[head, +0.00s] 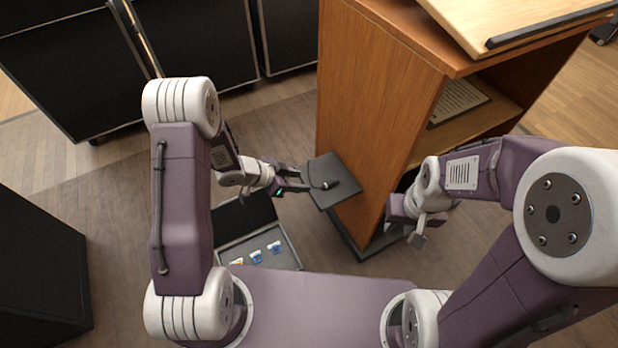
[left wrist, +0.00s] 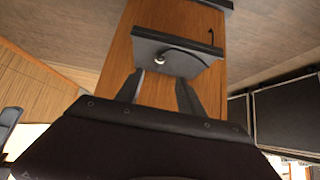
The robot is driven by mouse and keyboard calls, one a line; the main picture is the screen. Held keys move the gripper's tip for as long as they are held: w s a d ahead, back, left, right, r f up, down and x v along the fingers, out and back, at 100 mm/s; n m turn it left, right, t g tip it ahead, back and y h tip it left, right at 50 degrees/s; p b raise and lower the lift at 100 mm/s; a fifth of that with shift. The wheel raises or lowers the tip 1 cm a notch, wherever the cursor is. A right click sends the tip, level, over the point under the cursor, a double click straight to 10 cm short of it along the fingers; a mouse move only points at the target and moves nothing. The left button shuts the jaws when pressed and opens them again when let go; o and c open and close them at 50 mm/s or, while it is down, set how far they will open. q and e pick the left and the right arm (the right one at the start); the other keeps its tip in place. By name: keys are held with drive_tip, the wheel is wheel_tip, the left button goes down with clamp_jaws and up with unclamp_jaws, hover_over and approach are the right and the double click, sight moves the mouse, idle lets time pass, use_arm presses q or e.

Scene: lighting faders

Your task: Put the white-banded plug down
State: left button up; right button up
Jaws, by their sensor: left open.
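The white-banded plug (head: 329,185) is a small dark piece with a pale end, lying on a small black shelf (head: 322,168) on the side of the wooden lectern. In the left wrist view the plug (left wrist: 159,59) shows its pale end at the shelf's near edge; its dark body is hard to make out. My left gripper (head: 301,181) is open and empty, its fingertips just short of the plug and apart from it. My right gripper (head: 418,236) hangs beside the lectern; its jaws are too small and turned to read.
The wooden lectern (head: 365,95) stands in the middle, with a paper in its open compartment. Below my left gripper is an open dark case (head: 285,255) with several small blue and white items. Black cabinets (head: 195,45) stand at the back.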

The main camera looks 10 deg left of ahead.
use_arm(q)
drive_tip(key=shift+s+a+r, duration=0.2)
drive_tip(key=shift+a+r, duration=0.05)
drive_tip(key=shift+w+a, duration=0.1)
drive_tip(key=a+r+n+y, duration=0.5)
drive_tip(key=a+y, duration=0.1)
drive_tip(key=a, duration=0.3)
drive_tip(key=s+r+n+g+y, duration=0.1)
drive_tip(key=s+r+n+g, duration=0.15)
drive_tip(key=s, duration=0.55)
drive_tip(key=s+r+n+g, duration=0.15)
drive_tip(key=s+n, duration=0.25)
drive_tip(key=s, duration=0.5)
wheel_tip(320, 180, up, 26)
drive_tip(key=p, duration=2.5)
drive_tip(key=shift+w+d, duration=0.15)
drive_tip(key=shift+w, duration=0.1)
